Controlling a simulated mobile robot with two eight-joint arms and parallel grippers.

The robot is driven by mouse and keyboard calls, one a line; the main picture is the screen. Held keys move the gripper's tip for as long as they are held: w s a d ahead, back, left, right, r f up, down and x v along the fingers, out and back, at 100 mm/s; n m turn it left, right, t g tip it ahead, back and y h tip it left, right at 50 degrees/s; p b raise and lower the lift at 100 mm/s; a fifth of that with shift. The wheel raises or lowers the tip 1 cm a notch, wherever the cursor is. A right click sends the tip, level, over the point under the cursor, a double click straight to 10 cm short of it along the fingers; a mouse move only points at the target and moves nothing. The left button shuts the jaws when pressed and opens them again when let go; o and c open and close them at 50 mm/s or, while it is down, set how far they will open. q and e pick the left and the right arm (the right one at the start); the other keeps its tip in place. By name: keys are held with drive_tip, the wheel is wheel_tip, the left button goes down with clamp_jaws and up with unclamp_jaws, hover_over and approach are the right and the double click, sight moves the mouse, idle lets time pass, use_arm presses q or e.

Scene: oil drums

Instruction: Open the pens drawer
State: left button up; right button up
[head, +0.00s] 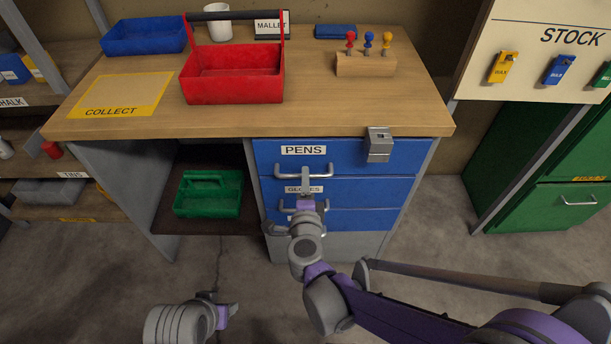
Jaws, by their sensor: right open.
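The pens drawer (345,157) is the top blue drawer under the workbench, with a white PENS label (303,150). Its front looks flush with the bench, so it appears shut. Its silver bar handle (282,170) sits below the label. My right gripper (306,175) is open at the middle of this handle; whether its fingers are around the bar or just in front of it I cannot tell. A grey metal piece (379,145) overlaps the drawer's upper right corner. My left gripper (225,312) is low over the floor, away from the drawers, its jaws unclear.
The gloves drawer (370,190) and another blue drawer lie below, partly hidden by my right arm. A red tote (233,86), a blue tray (145,40) and a wooden tool block (365,66) stand on the bench. A green tote (208,195) sits underneath. Floor before the drawers is clear.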

drive_tip(key=shift+x, duration=1.45)
clamp_jaws()
idle(0.3)
